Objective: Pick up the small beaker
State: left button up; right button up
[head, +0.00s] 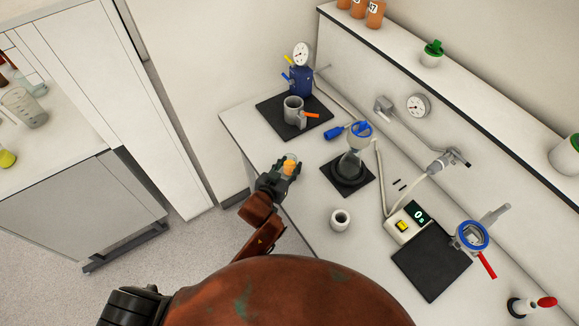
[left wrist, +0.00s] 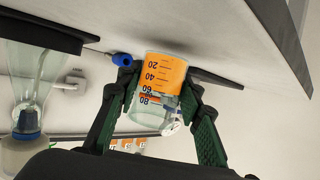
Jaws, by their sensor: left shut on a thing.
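The small beaker (head: 290,166) is clear glass with orange liquid in it and printed volume marks. It is at the left front edge of the white bench (head: 316,190). My left gripper (head: 282,172) is shut on it. In the left wrist view the beaker (left wrist: 162,85) appears upside down, with a green-padded finger of my left gripper (left wrist: 162,105) on each side of it. I cannot tell whether its base touches the bench. My right gripper is not in view.
A glass flask with a blue-rimmed funnel (head: 352,165) stands on a black mat to the right. A white cup (head: 340,219) stands nearer. A scale (head: 408,222) lies further right.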

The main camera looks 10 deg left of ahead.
pick_arm(q)
jog(key=shift+r, duration=0.55)
jog(key=s+a+r+p, duration=0.3)
jog(key=s+a+r, duration=0.4)
jog(key=s+r, duration=0.3)
jog(key=shift+p+v, duration=0.4)
jog(key=shift+v, duration=0.6)
